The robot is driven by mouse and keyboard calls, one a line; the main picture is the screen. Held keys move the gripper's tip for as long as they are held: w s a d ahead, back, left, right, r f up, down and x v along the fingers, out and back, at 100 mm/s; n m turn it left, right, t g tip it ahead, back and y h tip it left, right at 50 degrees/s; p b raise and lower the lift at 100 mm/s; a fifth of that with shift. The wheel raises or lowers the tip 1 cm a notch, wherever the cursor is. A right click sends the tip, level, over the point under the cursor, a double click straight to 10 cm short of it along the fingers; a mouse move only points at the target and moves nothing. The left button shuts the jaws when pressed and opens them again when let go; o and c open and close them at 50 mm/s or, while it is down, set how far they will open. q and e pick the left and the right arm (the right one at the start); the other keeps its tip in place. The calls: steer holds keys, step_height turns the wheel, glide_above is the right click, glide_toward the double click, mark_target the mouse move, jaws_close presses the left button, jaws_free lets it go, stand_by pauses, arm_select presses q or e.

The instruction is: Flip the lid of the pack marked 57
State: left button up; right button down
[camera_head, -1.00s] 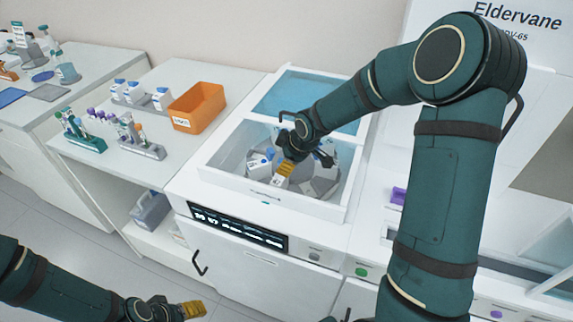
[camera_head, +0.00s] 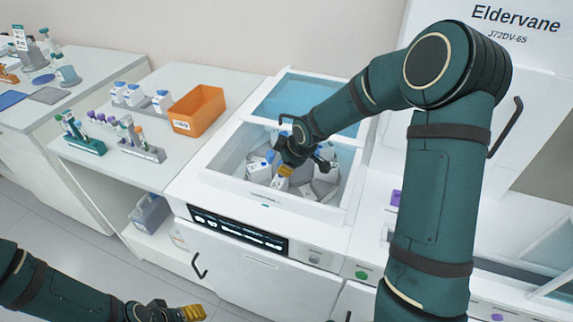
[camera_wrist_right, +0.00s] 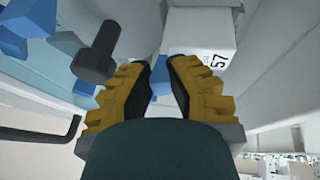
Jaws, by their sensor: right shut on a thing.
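The pack marked 57 (camera_wrist_right: 205,38) is a white box close beyond my right fingertips in the right wrist view, with its number on the face towards me. A small blue flap (camera_wrist_right: 158,82) lies between my right gripper's (camera_wrist_right: 160,72) yellow fingertips, at the pack's edge; it looks like its lid. The fingers are closed on it, though the contact is partly hidden. In the head view my right gripper (camera_head: 287,170) reaches down into the open white bay, over a white pack (camera_head: 279,184). My left gripper (camera_head: 192,312) is at the bottom edge, apart from everything; its jaw gap is unclear.
The bay's front rim (camera_head: 270,198) and side walls surround my right gripper closely. Other white packs (camera_head: 258,171) with blue parts stand around it. A dark peg (camera_wrist_right: 95,55) is beside the fingers. An orange bin (camera_head: 198,110) and tube racks stand on the left counter.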

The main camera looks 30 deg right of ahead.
steer(key=p, duration=0.3)
steer(key=g+y+p, duration=0.1)
steer(key=p, duration=0.2)
steer(key=shift+w+d+r+g, duration=0.1)
steer(key=shift+w+d+g, duration=0.05)
steer(key=shift+d+g, duration=0.15)
steer(key=shift+w+d+f+m+g+y+p, duration=0.1)
steer(key=shift+f+m+g+y+p, duration=0.2)
steer(key=shift+y+p, duration=0.4)
arm_select(q)
step_height(320, 180, up, 8)
steer(key=w, duration=0.2)
steer(key=shift+a+f+t, duration=0.15)
steer(key=shift+a+t, duration=0.05)
steer(key=shift+t, duration=0.1)
arm_select(e)
steer(key=c, duration=0.9)
jaws_free()
steer(key=shift+r, duration=0.15)
steer(key=v, duration=1.1)
steer(key=shift+r, duration=0.4)
